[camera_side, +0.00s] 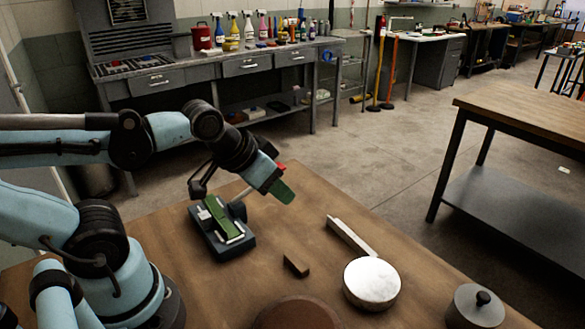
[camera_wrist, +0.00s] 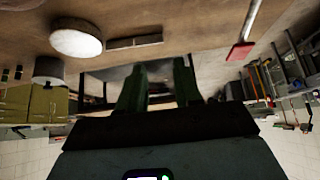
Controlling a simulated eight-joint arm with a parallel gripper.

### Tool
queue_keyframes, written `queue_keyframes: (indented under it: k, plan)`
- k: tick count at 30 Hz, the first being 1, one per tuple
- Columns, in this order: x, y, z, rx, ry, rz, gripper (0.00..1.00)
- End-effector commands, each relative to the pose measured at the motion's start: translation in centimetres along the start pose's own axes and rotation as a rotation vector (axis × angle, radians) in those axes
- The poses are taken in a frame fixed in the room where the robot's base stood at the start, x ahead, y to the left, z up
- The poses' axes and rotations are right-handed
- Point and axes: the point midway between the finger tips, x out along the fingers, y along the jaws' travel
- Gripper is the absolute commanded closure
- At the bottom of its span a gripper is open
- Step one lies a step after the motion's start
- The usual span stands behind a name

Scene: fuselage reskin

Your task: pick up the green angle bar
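A long green piece (camera_side: 222,218), which looks like the green angle bar, lies with pale strips in a dark tray (camera_side: 232,251) on the brown table, in the side view. I cannot make it out in the wrist view. My gripper (camera_side: 281,191) is above the table, to the right of and higher than the tray, pointing down and right. Its green fingertips also show in the wrist view (camera_wrist: 158,88). They stand apart with nothing visible between them. The gripper is apart from the green piece.
A pale bar (camera_side: 350,237), a white round disc (camera_side: 372,282), a small brown block (camera_side: 296,265) and a lidded grey pot (camera_side: 474,308) stand on the table. A red-ended pale rod shows near my gripper; its red end (camera_wrist: 240,51) is in the wrist view.

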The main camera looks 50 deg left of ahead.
Motion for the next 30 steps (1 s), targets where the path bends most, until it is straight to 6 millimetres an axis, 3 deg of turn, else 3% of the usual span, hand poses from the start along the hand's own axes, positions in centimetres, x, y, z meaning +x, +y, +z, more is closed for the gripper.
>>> queue_keyframes:
  k: [8,11,14,24,30]
  plan:
    - [0.0,-0.1,0.0,-0.010,-0.004,-0.002,0.66]
    - [-0.2,-0.8,0.2,-0.093,-0.037,-0.018,0.66]
    - [-0.6,-2.4,0.8,-0.290,-0.113,-0.059,0.66]
    - [-4.5,-8.0,4.2,-1.218,-0.411,-0.351,0.66]
    - [-6.1,-9.1,5.2,-1.483,-0.480,-0.470,0.66]
